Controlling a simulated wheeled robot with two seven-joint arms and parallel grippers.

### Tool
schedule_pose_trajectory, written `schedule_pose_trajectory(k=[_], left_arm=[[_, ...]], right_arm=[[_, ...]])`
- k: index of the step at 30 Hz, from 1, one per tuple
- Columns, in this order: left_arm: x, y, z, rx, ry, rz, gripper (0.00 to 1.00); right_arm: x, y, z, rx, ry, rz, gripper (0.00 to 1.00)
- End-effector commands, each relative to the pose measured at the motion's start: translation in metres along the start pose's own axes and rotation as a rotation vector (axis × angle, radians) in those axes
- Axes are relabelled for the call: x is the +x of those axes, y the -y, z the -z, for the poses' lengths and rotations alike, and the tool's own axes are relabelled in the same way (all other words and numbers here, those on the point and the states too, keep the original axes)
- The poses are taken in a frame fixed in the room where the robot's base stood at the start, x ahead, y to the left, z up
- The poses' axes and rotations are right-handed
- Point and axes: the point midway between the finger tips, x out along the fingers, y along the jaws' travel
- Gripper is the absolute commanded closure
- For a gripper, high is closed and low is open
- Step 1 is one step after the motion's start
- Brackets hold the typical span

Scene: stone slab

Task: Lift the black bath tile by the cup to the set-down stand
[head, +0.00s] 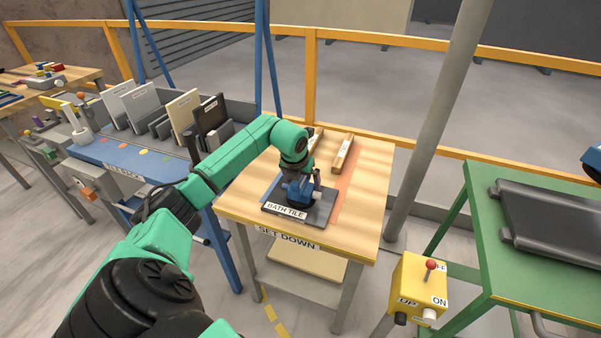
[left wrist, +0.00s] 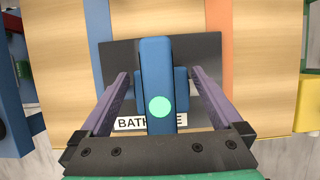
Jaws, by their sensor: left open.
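The black bath tile (head: 318,213) lies flat on the wooden top of the set-down stand (head: 372,215), its label facing the front edge. It also shows in the left wrist view (left wrist: 120,60). A blue suction cup handle (left wrist: 155,70) with a light green dot stands on the tile. My left gripper (head: 298,185) is over the cup. In the left wrist view its fingers (left wrist: 160,90) are open, one on each side of the blue handle with gaps between. Whether the cup grips the tile is hidden. My right gripper is not in view.
Two wooden bars (head: 343,153) lie at the stand's back by an orange stripe. A rack of upright tiles (head: 145,105) stands at left. A grey post (head: 430,120) rises behind right. A yellow switch box (head: 420,285) and a green conveyor table (head: 480,215) are at right.

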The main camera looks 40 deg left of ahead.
Motion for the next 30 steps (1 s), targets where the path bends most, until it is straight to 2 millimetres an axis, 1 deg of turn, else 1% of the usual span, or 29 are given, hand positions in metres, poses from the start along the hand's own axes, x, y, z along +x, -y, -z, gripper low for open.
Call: schedule_pose_trajectory(k=[6, 8, 9, 11, 12, 13, 14, 17, 30], left_arm=[[0.001, 0.0, 0.0, 0.001, 0.0, 0.0, 0.0], [0.001, 0.0, 0.0, 0.001, 0.0, 0.0, 0.23], [0.001, 0.0, 0.0, 0.001, 0.0, 0.0, 0.38], [0.001, 0.0, 0.0, 0.001, 0.0, 0.0, 0.61], [0.001, 0.0, 0.0, 0.001, 0.0, 0.0, 0.77], [0.001, 0.0, 0.0, 0.001, 0.0, 0.0, 0.88], [0.0, 0.0, -0.001, 0.001, 0.002, 0.001, 0.94], [-0.003, 0.0, -0.002, 0.001, 0.003, 0.001, 0.94], [-0.035, 0.0, -0.016, 0.001, 0.006, 0.002, 0.94]], right_arm=[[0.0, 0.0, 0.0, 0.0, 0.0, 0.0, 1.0], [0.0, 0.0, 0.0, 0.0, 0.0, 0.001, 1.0], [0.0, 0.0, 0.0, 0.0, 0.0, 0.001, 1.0], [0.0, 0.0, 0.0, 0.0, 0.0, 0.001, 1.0], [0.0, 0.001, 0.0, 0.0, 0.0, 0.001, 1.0], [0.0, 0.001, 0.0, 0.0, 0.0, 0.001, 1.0], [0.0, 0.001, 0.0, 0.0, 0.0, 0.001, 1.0], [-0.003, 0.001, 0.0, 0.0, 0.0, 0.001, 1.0], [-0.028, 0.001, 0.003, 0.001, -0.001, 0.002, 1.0]])
